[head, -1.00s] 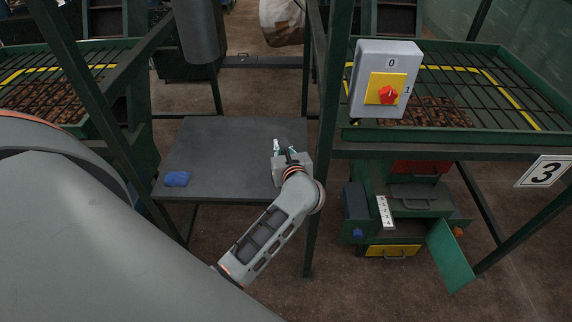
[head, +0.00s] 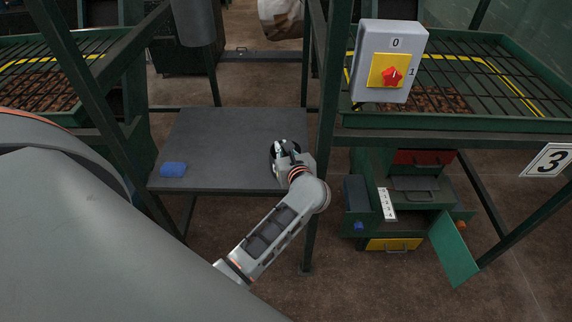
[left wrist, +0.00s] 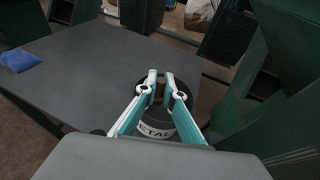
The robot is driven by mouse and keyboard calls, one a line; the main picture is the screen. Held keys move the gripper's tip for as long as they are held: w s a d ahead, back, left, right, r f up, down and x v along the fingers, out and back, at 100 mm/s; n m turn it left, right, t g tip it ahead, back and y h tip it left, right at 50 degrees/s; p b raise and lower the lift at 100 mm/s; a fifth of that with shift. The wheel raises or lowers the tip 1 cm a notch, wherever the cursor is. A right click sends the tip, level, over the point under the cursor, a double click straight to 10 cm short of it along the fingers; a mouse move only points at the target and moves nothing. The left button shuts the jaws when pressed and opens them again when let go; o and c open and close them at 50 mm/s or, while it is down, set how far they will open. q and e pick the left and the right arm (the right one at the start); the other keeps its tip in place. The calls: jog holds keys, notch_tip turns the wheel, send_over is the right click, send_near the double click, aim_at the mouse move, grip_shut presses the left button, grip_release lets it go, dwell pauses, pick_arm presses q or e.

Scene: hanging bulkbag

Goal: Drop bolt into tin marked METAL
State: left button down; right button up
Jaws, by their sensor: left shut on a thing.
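My left gripper (head: 284,148) is over the right side of the grey table, at the end of my left arm. In the left wrist view its teal and white fingers (left wrist: 161,76) are shut on a small brownish thing (left wrist: 160,90), seemingly the bolt, though too little shows to be sure. A dark round tin with a white band reading "ETAL" (left wrist: 156,131) stands on the table just below the fingers, partly hidden by them. A dark edge of it (head: 271,151) shows beside the gripper in the head view. My right gripper is out of view.
A blue crumpled thing (head: 173,169) lies at the table's left. The grey table (head: 225,140) is otherwise mostly clear. A green post (head: 322,180) stands close to the right of my gripper. A switch box (head: 388,60) and an open green cabinet (head: 430,215) are further right.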

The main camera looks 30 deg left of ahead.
pick_arm(q)
jog(key=shift+r, duration=0.1)
jog(key=c, duration=2.1)
grip_release()
jog(key=v, duration=0.7)
jog(key=shift+s+d, duration=0.15)
jog(key=shift+d, duration=0.05)
